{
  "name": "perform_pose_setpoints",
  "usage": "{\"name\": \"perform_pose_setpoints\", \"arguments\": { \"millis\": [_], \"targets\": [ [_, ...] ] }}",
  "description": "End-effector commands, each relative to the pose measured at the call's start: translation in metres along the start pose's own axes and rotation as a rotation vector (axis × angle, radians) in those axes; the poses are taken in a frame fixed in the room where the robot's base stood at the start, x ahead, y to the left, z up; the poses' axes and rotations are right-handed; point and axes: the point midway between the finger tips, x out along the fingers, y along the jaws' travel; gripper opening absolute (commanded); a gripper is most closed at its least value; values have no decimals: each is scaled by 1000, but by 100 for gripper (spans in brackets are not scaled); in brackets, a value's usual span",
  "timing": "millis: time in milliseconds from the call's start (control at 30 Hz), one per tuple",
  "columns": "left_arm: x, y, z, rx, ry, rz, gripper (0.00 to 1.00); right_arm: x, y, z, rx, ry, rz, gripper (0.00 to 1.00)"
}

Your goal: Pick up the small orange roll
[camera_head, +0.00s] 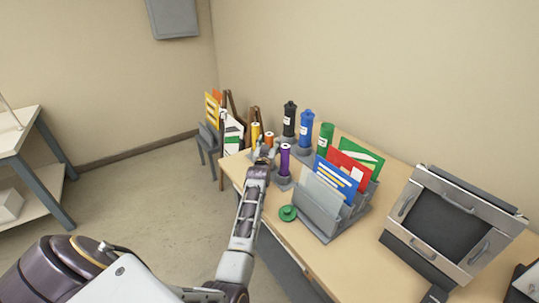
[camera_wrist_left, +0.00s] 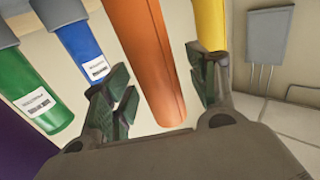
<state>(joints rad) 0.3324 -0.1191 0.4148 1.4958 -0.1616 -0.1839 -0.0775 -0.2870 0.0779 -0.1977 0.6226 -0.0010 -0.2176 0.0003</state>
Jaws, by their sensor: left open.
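The small orange roll (camera_head: 269,138) stands on the far left part of the desk, partly hidden behind my left gripper (camera_head: 262,157). In the left wrist view the orange roll (camera_wrist_left: 145,55) is large and lies between the two spread fingers of my left gripper (camera_wrist_left: 162,82). The roll's lower end is close to the palm in the picture. My right gripper is not in view.
A yellow roll (camera_head: 255,132) stands just left of the orange one, close behind a finger in the wrist view. Purple (camera_head: 284,160), black (camera_head: 289,118), blue (camera_head: 306,128) and green (camera_head: 325,138) rolls stand to the right. A folder rack (camera_head: 318,214) and a laminator-like machine (camera_head: 450,228) stand farther right.

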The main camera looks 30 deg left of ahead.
Motion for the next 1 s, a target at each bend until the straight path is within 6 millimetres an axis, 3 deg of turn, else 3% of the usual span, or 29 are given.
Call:
{"name": "perform_pose_setpoints", "arguments": {
  "millis": [233,700,1000],
  "targets": [
    [0,0,0,0,0,0,59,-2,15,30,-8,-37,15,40],
    [0,0,0,0,0,0,0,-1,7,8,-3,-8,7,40],
    [0,0,-1,0,0,0,0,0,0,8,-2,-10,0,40]
  ]
}}
